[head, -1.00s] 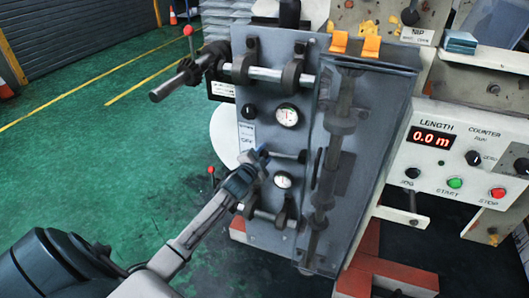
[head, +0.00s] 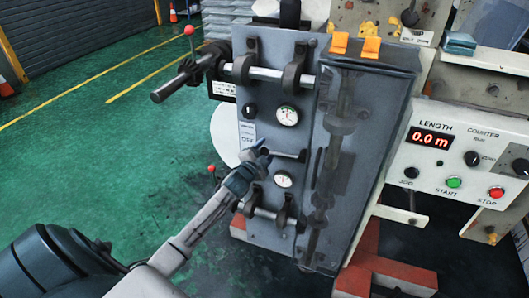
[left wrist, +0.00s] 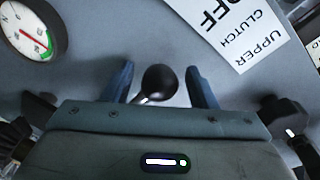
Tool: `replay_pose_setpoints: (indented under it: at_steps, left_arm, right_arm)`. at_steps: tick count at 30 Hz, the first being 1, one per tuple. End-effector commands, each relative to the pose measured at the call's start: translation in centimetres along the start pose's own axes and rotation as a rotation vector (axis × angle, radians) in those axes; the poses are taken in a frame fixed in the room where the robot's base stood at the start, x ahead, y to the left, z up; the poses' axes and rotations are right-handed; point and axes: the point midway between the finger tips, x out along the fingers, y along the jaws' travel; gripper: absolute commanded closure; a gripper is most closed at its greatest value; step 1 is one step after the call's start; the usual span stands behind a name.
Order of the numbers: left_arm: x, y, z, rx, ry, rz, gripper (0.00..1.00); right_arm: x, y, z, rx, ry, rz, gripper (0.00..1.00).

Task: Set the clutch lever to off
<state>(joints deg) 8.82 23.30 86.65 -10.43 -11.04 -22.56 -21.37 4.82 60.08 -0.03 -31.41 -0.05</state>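The clutch lever (head: 286,155) sticks out from the grey panel as a short metal rod between the two gauges. Its black ball knob (left wrist: 159,82) is in the left wrist view. My left gripper (head: 262,155) is at the lever's free end. In the left wrist view, its two blue fingers (left wrist: 160,88) stand apart on either side of the knob, with a gap at each side. A white label (left wrist: 240,30) reading "UPPER CLUTCH" and "OFF" is on the panel near the knob, partly cut off. My right gripper is not in view.
A pressure gauge (head: 288,116) is above the lever and another (head: 283,180) below it. Roller bars (head: 268,74) cross the panel higher up. A control box (head: 463,160) reading 0.0 m is at right. Green floor at left is open.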

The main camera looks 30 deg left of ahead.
Motion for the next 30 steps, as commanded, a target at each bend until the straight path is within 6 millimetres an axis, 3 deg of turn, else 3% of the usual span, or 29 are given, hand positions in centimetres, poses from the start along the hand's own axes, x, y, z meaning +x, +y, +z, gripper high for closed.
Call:
replay_pose_setpoints:
  at_steps: [8, 21, 30]
  left_arm:
    - [-0.7, 0.1, 0.1, 0.002, 0.001, 0.0, 0.48]
    - [-8.1, 0.3, 0.2, 0.004, 0.001, 0.002, 0.48]
    - [-10.7, 0.1, 0.0, 0.0, 0.0, 0.001, 0.48]
  right_arm:
    - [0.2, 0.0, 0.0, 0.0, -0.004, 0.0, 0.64]
    - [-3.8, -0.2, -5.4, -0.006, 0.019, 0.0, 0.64]
    - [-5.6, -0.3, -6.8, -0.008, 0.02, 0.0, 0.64]
